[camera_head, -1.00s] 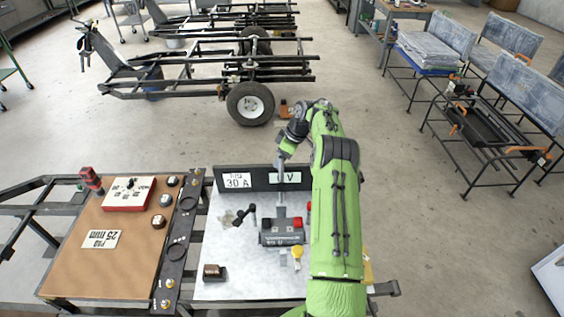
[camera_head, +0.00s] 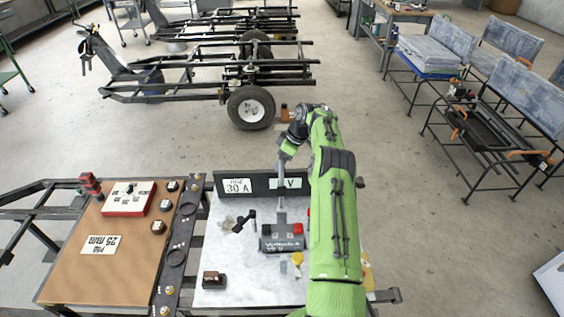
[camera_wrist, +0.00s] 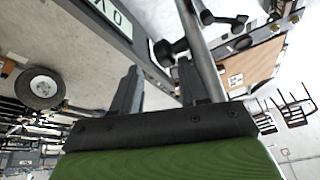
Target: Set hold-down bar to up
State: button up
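A dark box with a lettered front (camera_head: 283,243) stands on the pale bench top. A grey upright piece (camera_head: 282,216) rises at its back edge, just below my gripper; I cannot tell if this is the hold-down bar. My gripper (camera_head: 281,193) points down above the box's back edge, in front of the dark back panel. In the wrist view my gripper (camera_wrist: 160,85) has its two fingers apart, with nothing clearly held between them. A grey metal rod (camera_wrist: 200,45) passes close by the right finger; contact is unclear. My arm hides the bench's right part.
A black-knobbed lever (camera_head: 244,221) stands left of the box. A dark back panel (camera_head: 262,183) borders the bench. A brown board (camera_head: 95,250) with a red-white switch box (camera_head: 129,198) lies left.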

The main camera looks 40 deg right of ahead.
jog(key=shift+o, duration=1.4)
jog(key=f, duration=0.1)
jog(key=s+f, duration=0.1)
jog(key=f, duration=0.1)
jog(key=shift+s+f+g, duration=0.15)
jog(key=shift+f+g, duration=0.1)
jog(key=shift+g, duration=0.05)
jog(key=shift+a, duration=0.1)
jog(key=w+p+v, duration=0.1)
jog(key=p+v, duration=0.2)
jog(key=v, duration=1.5)
jog(key=shift+r, duration=0.6)
